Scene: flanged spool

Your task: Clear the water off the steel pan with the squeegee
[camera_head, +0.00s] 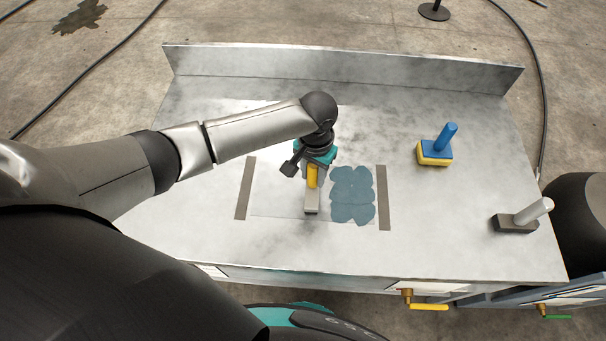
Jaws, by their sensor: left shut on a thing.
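The steel pan (272,190) is a pale flat area on the metal bench, between two dark strips. A blue water patch (352,196) with a scalloped outline covers its right part; the left part looks bare. My left gripper (312,184) points down over the pan, just left of the water. It is shut on a tool with a yellow handle (312,176), which appears to be the squeegee. My right gripper is out of view.
A blue-and-yellow block tool with an upright blue handle (436,150) stands right of the pan. A dark-based tool with a pale handle (516,222) sits near the bench's right edge. A raised metal backboard (340,68) runs along the back. The bench between is clear.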

